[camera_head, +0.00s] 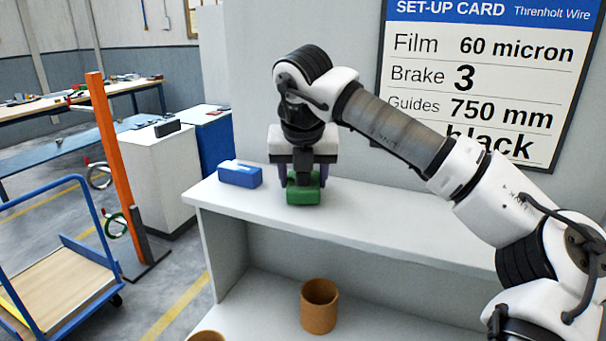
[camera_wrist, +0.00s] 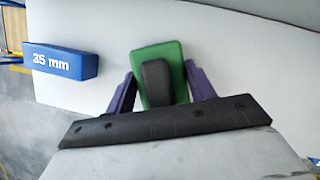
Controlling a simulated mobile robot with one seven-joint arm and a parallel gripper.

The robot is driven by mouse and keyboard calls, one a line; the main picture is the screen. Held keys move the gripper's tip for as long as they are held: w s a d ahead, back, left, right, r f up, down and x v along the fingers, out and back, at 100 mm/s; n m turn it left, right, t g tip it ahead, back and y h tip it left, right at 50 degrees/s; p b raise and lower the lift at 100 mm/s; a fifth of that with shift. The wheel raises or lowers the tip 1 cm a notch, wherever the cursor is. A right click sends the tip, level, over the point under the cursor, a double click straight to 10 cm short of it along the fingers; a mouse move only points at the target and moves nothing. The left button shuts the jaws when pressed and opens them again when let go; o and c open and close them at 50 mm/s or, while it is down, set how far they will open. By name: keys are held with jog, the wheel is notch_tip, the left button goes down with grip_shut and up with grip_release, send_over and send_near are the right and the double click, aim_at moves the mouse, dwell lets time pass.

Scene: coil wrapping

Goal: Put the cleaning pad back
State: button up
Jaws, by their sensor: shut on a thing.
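The cleaning pad is a green block (camera_head: 304,195) with a dark grip on top. It is at the white shelf's top surface, near its back left part. My gripper (camera_head: 304,180) points down over it and is shut on it. In the wrist view the green pad (camera_wrist: 172,62) shows between my two purple fingers, with its dark grip (camera_wrist: 155,84) in the middle. The pad appears to rest on the shelf top, but I cannot tell if it is slightly raised.
A blue block (camera_head: 240,174), marked "35 mm" in the wrist view (camera_wrist: 60,62), lies left of the pad. The shelf top (camera_head: 390,232) is clear to the right. A brown cup (camera_head: 319,306) stands on the lower shelf. A set-up card (camera_head: 485,75) hangs behind. A blue trolley (camera_head: 60,275) stands left.

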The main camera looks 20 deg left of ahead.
jog(key=shift+f, duration=0.2)
jog(key=shift+f, duration=0.2)
jog(key=o, duration=0.9)
jog(key=shift+r, duration=0.15)
jog(key=b+v, duration=0.3)
jog(key=v, duration=0.9)
